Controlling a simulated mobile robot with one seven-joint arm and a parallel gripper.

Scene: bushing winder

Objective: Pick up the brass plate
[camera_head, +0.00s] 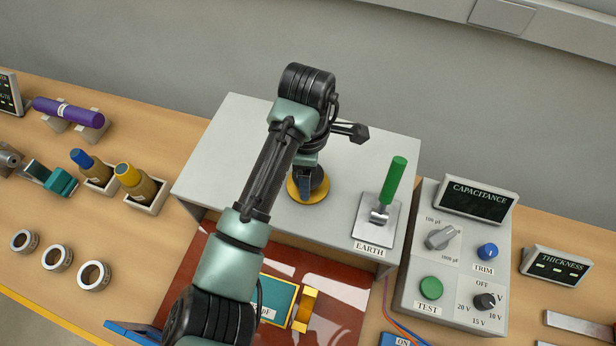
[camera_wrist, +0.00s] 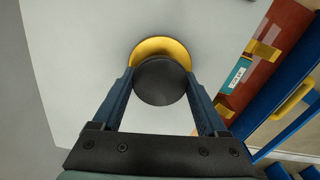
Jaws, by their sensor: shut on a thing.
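The brass plate (camera_head: 322,193) is a round yellow disc at the grey box top, mostly under my gripper. In the wrist view the brass plate (camera_wrist: 160,45) shows as a gold crescent behind its round black knob (camera_wrist: 160,82). My gripper (camera_head: 306,188) points down at it. In the wrist view the two blue fingers of my gripper (camera_wrist: 160,80) are shut on the knob, one at each side. I cannot tell whether the plate rests on the box or is slightly raised.
The grey box (camera_head: 225,150) carries the EARTH lever (camera_head: 394,182) right of the plate. Below its front is a reddish-brown surface with a teal labelled block (camera_head: 278,300). The CAPACITANCE panel (camera_head: 455,255) stands right. Bottles (camera_head: 138,183) and metal rings (camera_head: 93,276) are left.

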